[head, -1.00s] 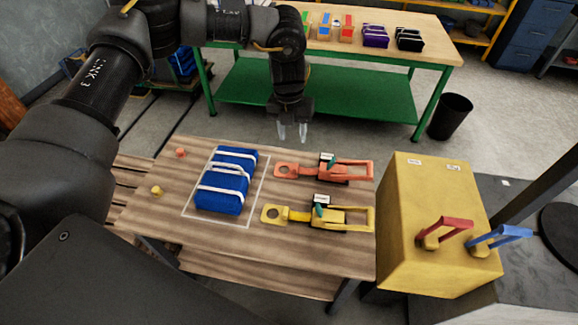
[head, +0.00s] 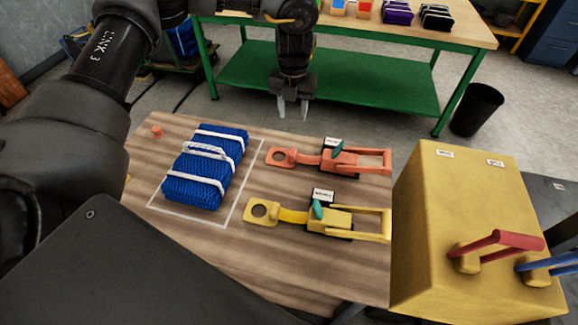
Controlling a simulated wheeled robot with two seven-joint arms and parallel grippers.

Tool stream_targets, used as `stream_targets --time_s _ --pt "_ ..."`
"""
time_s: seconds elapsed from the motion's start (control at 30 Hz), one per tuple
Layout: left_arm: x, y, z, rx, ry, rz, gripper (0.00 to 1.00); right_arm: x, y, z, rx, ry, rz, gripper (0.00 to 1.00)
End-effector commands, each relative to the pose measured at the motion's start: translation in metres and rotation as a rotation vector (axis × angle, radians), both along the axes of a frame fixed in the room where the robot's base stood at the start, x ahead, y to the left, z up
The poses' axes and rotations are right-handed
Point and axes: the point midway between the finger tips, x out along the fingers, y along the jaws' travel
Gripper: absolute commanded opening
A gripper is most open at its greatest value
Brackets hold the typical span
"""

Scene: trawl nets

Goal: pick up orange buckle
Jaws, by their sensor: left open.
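The orange buckle (head: 335,162) lies flat on the wooden table (head: 290,262), its ring end to the left and its open frame to the right. It has a small teal part and a dark labelled tag at its middle. A similar yellow buckle (head: 325,219) lies in front of it. My left gripper (head: 292,108) points down behind the table's far edge, beyond the ring end of the orange buckle. Its two fingers are apart and nothing is between them. My right gripper is not in view.
A blue net bundle with white straps (head: 205,165) lies in a white outline left of the buckles. A yellow box (head: 445,210) with red (head: 498,245) and blue handles stands at the right. A green-framed bench (head: 350,88) and a black bin (head: 475,110) are behind.

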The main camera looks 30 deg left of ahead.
Motion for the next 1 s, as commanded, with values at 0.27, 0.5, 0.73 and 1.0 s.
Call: stream_targets --time_s 0.27,0.5,0.73,1.0 --pt "0.0 0.001 -0.049 -0.001 -0.001 0.002 0.42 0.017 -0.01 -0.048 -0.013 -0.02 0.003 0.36" --pt "0.0 0.0 -0.054 0.0 0.001 0.0 0.42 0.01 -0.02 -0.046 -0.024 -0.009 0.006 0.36" --pt "0.0 -0.001 -0.088 0.0 0.003 -0.001 0.42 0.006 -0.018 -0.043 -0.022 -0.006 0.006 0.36" --pt "0.0 -0.002 -0.105 -0.001 -0.001 -0.002 0.42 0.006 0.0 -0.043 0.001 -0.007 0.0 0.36"
